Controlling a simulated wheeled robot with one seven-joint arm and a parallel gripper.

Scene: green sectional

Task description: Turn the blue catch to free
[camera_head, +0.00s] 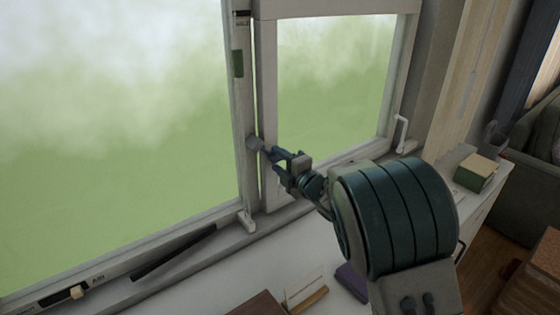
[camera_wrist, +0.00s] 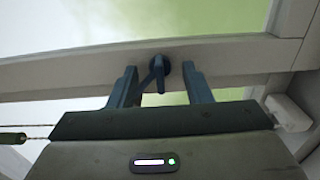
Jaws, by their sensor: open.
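The blue catch (camera_wrist: 158,76) is a small dark blue lever on a round base, mounted on the pale window frame (camera_wrist: 75,72) in the wrist view. My gripper (camera_wrist: 161,88) is open, with one finger on each side of the lever. There is a gap on both sides, wider on the right. In the head view my gripper (camera_head: 276,161) is at the window's middle post, and its fingers and the catch overlap too much to tell apart.
A white handle (camera_head: 401,133) is on the right of the window frame. A dark bar (camera_head: 173,252) lies along the sill at the left. A purple item (camera_head: 352,282) and a yellow-topped block (camera_head: 476,171) rest on the white surface below and to the right.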

